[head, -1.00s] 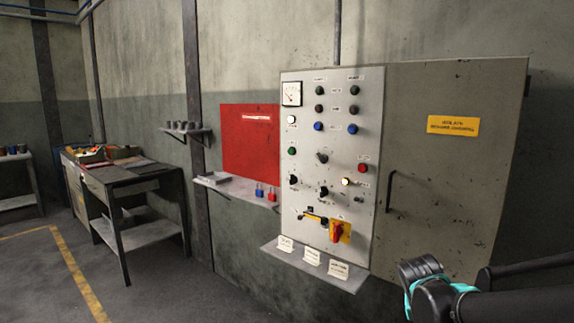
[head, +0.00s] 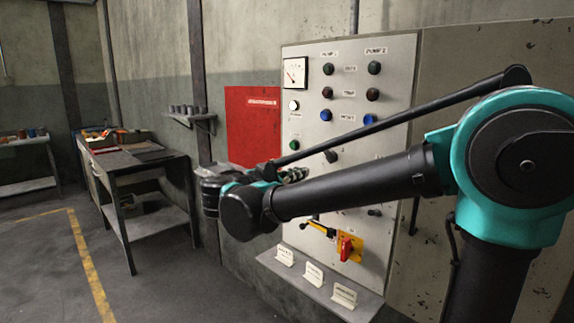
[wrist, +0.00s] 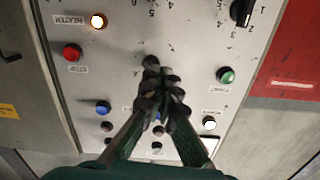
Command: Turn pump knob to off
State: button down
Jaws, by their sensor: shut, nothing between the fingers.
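The grey control panel (head: 395,60) carries two columns of lamps and several black knobs. Labels that look like PUMP 1 and PUMP 2 head the columns. A black knob (head: 331,156) stands in the middle of the panel, just right of my gripper (head: 300,174); its own label is not readable. In the wrist view the panel is upside down, and the same knob (wrist: 150,62) shows just beyond the tips of my gripper (wrist: 160,78). The fingers are shut and empty. They partly cover the knob, so its pointing direction and any contact are unclear.
A green START button (wrist: 226,75), a red STOP button (wrist: 72,52) and a scaled black knob (wrist: 242,12) surround the fingers. A red-handled switch (head: 346,246) and a shelf with cards (head: 314,274) lie below. A workbench (head: 140,165) stands left.

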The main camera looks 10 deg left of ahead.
jog(key=w+d+r, duration=0.1)
jog(key=w+d, duration=0.3)
jog(key=w, duration=0.3)
jog(key=shift+t, duration=0.4)
jog(key=shift+w+r, duration=0.1)
jog(key=shift+s+d+r, duration=0.35)
jog(key=shift+d+r, duration=0.1)
jog(key=shift+r, duration=0.3)
dwell(2.2)
jog(key=shift+s+a+r, duration=0.1)
jog(key=shift+r, duration=0.05)
jog(key=v, duration=0.8)
jog(key=shift+r, duration=0.2)
dwell(0.4)
jog(key=shift+s+a, duration=0.1)
